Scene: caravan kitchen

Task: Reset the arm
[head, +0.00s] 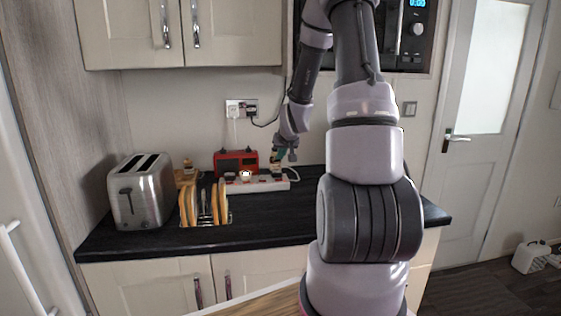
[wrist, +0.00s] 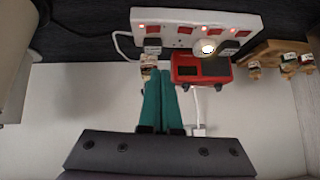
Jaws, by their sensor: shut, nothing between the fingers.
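My gripper (head: 278,158) hangs over the back of the dark counter, at the right end of a white power strip. In the wrist view its two teal fingers (wrist: 160,75) lie together, shut and empty. A small pale, labelled object (wrist: 149,66) shows just beyond the fingertips; I cannot tell whether they touch it. My arm (head: 365,150) rises through the middle right of the head view and bends down to the gripper, hiding part of the counter's right side.
The power strip (head: 258,185) has lit red switches and stands near a red device (head: 236,160). A steel toaster (head: 140,190) and a rack of toast (head: 204,204) stand left. Cupboards (head: 180,35) and a microwave (head: 415,38) hang above. A door (head: 480,130) is at right.

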